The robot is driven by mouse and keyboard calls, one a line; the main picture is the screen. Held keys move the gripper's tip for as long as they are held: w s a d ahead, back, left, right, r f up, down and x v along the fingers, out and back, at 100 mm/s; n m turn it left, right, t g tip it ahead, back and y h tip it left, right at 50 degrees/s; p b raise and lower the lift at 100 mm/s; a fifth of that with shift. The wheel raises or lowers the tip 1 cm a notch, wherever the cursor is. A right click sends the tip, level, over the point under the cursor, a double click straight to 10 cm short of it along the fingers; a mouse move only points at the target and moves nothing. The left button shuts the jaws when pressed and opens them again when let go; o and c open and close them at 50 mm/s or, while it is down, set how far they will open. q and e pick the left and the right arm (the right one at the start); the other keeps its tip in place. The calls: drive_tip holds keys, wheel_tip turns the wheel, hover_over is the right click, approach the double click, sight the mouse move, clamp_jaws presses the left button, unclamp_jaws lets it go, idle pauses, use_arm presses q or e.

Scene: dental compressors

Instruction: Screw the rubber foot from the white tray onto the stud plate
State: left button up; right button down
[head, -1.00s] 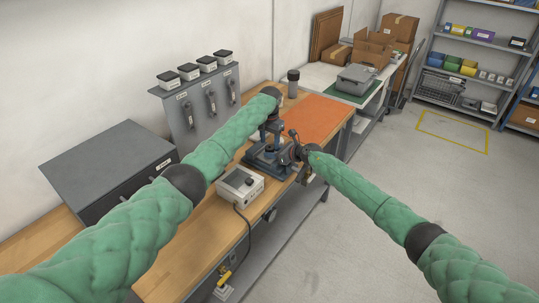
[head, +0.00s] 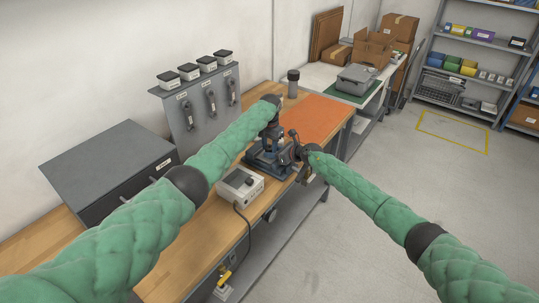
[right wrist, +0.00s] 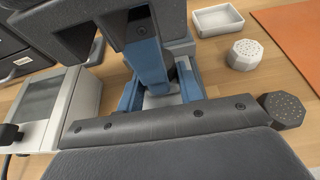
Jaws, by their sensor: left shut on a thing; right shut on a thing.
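The blue vise (head: 262,163) stands on the bench; a pale flat piece (right wrist: 160,101), likely the stud plate, shows low between its blue sides in the right wrist view. My left gripper (head: 268,143) points down over the vise. It is shut; a small dark piece (right wrist: 172,74) by its blue finger looks like the rubber foot, mostly hidden. I cannot tell whether it touches the plate. My right gripper (head: 301,153) is shut at the vise's right end; its fingertips and what they hold are hidden. The white tray (right wrist: 217,20) looks empty.
A white dotted piece (right wrist: 248,54) and a dark dotted knob (right wrist: 283,108) are near the tray. A white control box (head: 240,186) stands left of the vise. An orange mat (head: 318,116) lies clear behind. A dark jar (head: 293,83) stands near the wall.

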use_arm(q)
drive_tip(key=shift+m, duration=0.9)
drive_tip(key=o, duration=1.2)
drive_tip(key=shift+c, duration=0.2)
drive_tip(key=shift+r, duration=0.1)
wheel_tip(320, 180, up, 12)
drive_tip(key=shift+w, duration=0.15)
use_arm(e)
drive_tip(key=c, duration=0.9)
unclamp_jaws()
drive_tip(key=shift+o, duration=0.2)
drive_tip(key=shift+d, duration=0.1)
